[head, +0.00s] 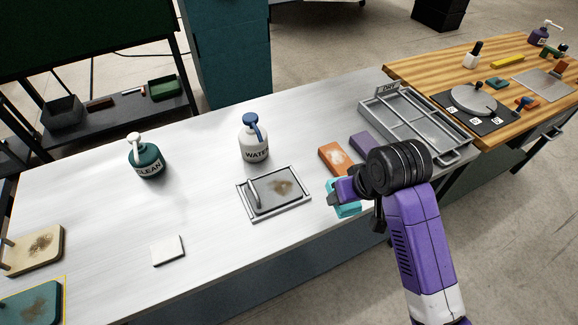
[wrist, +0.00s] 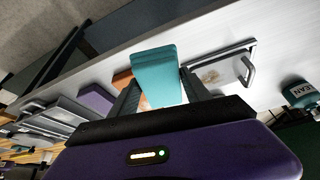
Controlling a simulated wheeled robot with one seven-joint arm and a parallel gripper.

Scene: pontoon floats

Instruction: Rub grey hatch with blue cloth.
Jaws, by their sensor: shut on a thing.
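The blue cloth (wrist: 157,75), a turquoise folded pad, is held between the two fingers of my gripper (wrist: 158,92) in the wrist view. In the head view the blue cloth (head: 347,211) shows below my gripper (head: 350,197), partly hidden by it. The grey hatch (head: 262,203) lies on the white table, a framed panel with a handle at its left and a brown stain. My gripper is to the right of the hatch and apart from it. The hatch also shows in the wrist view (wrist: 226,72), to the right of the cloth.
An orange pad (head: 335,158) and a purple pad (head: 364,145) lie behind my gripper. A metal tray (head: 458,150) stands to the right. Bare table surrounds the hatch.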

